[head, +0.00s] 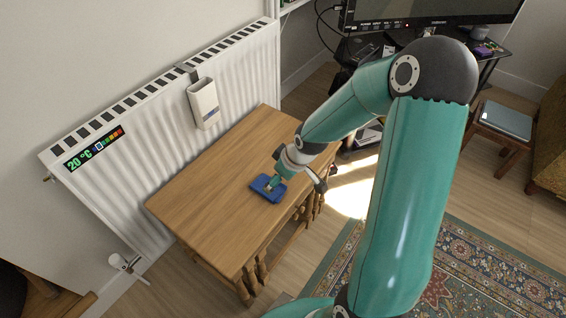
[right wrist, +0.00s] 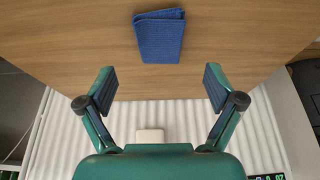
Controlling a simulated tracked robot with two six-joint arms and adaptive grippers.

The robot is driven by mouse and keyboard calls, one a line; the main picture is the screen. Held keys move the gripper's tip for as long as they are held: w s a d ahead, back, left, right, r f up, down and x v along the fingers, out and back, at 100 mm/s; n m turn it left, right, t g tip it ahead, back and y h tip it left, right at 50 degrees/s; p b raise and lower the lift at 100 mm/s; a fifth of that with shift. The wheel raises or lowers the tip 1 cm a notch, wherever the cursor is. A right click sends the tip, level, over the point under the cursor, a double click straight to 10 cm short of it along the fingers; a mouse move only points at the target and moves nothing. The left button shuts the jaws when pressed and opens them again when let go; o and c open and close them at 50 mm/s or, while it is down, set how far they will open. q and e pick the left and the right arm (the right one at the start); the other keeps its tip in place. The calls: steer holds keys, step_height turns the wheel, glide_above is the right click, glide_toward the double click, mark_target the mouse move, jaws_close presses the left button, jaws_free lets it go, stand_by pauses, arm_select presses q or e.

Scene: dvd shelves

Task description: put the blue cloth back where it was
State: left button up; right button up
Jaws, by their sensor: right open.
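The blue cloth (head: 265,188) lies folded on the wooden table (head: 200,200), near its middle. In the right wrist view the cloth (right wrist: 160,38) is a small folded rectangle lying beyond and between my fingertips. My right gripper (head: 281,181) is over the table, pointing down at the cloth. In the right wrist view the right gripper (right wrist: 160,84) is open with nothing between its fingers. I cannot tell its exact height above the cloth. My left gripper is not in view.
A white ribbed radiator (head: 130,140) stands along the wall behind the table, with a white container (head: 203,103) hung on it. A desk with a monitor (head: 430,15) is at the back. A stool (head: 502,125) and a patterned rug (head: 480,270) are at the right.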

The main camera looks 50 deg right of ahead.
arm_select(q)
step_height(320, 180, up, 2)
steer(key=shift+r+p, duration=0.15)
steer(key=shift+p, duration=0.55)
arm_select(e)
steer(key=v, duration=0.4)
steer(key=shift+s+r, duration=0.15)
steer(key=shift+r, duration=0.05)
